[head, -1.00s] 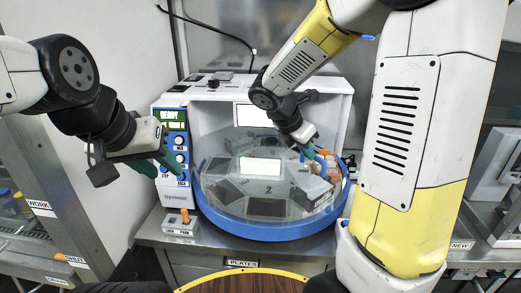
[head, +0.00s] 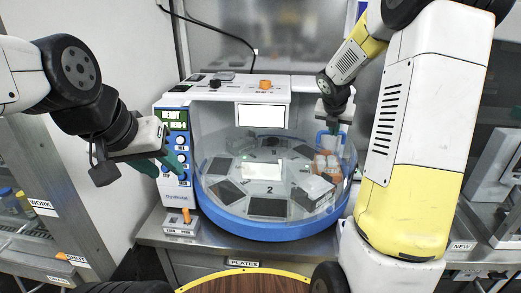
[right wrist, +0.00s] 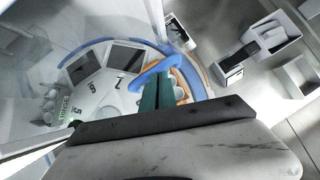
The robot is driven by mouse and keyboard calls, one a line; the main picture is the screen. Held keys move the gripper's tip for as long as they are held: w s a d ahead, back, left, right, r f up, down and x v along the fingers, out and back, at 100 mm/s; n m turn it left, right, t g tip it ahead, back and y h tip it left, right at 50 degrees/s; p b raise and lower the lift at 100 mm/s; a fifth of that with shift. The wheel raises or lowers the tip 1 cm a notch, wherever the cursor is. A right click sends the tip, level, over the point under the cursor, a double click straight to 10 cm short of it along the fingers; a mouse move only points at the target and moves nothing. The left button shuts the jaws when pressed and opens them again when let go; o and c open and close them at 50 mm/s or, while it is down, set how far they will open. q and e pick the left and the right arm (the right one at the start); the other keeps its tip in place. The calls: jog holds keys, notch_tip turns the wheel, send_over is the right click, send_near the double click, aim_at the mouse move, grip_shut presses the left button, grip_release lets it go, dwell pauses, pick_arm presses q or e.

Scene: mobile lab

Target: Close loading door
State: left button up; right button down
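The white machine has a round carousel (head: 235,170) behind a clear curved loading door (head: 345,170), above a blue rim (head: 268,230). The clear panel is faint, so I cannot tell exactly how far it stands open. My right gripper (head: 329,127) is at the right side of the opening, by a blue handle (head: 320,138). In the right wrist view its teal fingers (right wrist: 158,92) are close together beside the blue loop (right wrist: 152,70); their hold on it is unclear. My left gripper (head: 160,162) has its fingers apart near the control panel (head: 176,145), empty.
Orange-capped containers (head: 326,158) sit at the carousel's right, close to my right gripper. An orange knob (head: 265,85) is on the machine's top. A small switch box (head: 181,225) stands at front left. The bench (head: 160,236) edge runs along the front.

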jog(key=shift+w+d, duration=0.2)
jog(key=shift+w, duration=0.55)
jog(key=shift+w+d, duration=0.15)
jog(key=shift+w, duration=0.7)
jog(key=shift+w+r, duration=0.1)
jog(key=shift+r, duration=0.05)
